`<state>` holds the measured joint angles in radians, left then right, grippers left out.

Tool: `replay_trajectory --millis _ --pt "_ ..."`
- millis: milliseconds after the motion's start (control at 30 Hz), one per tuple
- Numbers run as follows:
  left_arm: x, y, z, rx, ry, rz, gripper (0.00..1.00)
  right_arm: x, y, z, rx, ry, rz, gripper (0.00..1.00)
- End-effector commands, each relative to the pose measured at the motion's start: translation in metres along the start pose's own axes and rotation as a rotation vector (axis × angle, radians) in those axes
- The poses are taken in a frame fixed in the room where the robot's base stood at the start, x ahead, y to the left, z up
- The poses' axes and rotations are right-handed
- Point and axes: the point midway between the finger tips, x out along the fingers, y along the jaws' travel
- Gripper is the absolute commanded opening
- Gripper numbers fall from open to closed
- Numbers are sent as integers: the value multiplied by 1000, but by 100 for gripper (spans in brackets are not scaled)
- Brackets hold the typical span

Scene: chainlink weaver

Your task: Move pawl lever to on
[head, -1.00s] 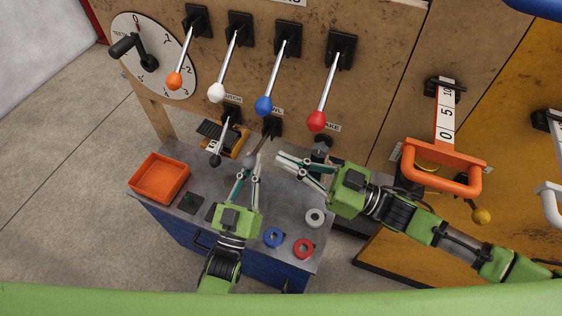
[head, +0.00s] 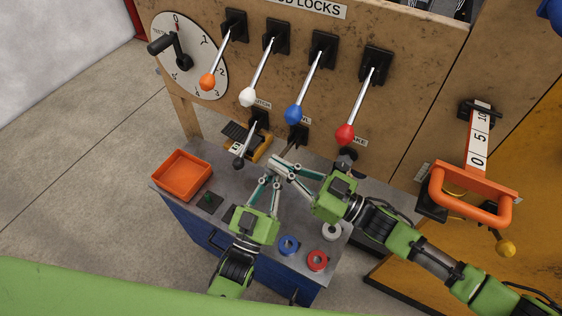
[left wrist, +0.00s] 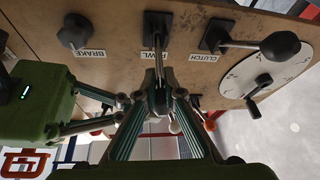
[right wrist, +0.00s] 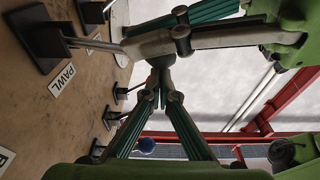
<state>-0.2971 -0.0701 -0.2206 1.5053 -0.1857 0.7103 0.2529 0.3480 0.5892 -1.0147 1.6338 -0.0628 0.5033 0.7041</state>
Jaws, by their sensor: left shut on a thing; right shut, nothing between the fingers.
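The pawl lever is the middle one of the lower row. Its black base (head: 297,135) is on the wooden panel, and its shaft (left wrist: 157,58) sticks out above the PAWL label (right wrist: 62,80). My left gripper (head: 271,177) is shut on the lever's outer end; the fingers hide the knob. It also shows in the left wrist view (left wrist: 158,88). My right gripper (head: 275,166) is shut and empty, its tips close beside the left fingers; I cannot tell whether they touch. The right wrist view shows its closed tips (right wrist: 161,72) in front of the left fingers.
The clutch lever (head: 248,143) is just left, and the brake lever (head: 346,160) is right. Several colored-knob levers, such as the blue one (head: 294,114), hang above. Below is a grey bench with an orange tray (head: 162,188) and rings, including a blue one (head: 288,246).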

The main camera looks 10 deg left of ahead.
Motion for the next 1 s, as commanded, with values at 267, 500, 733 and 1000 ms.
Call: replay_trajectory --millis 267,500,733,1000 --pt "-4 -6 5 1 -14 -10 0 -4 -2 15 -47 -2 -8 0" --pt "-2 -5 2 2 -5 -8 0 -6 -2 20 -57 -11 -8 0" --pt "0 -3 -1 1 2 -4 37 -6 -2 20 -57 -11 -8 0" --pt "-3 -1 0 0 0 -2 37 -5 -2 17 -58 -5 -9 0"
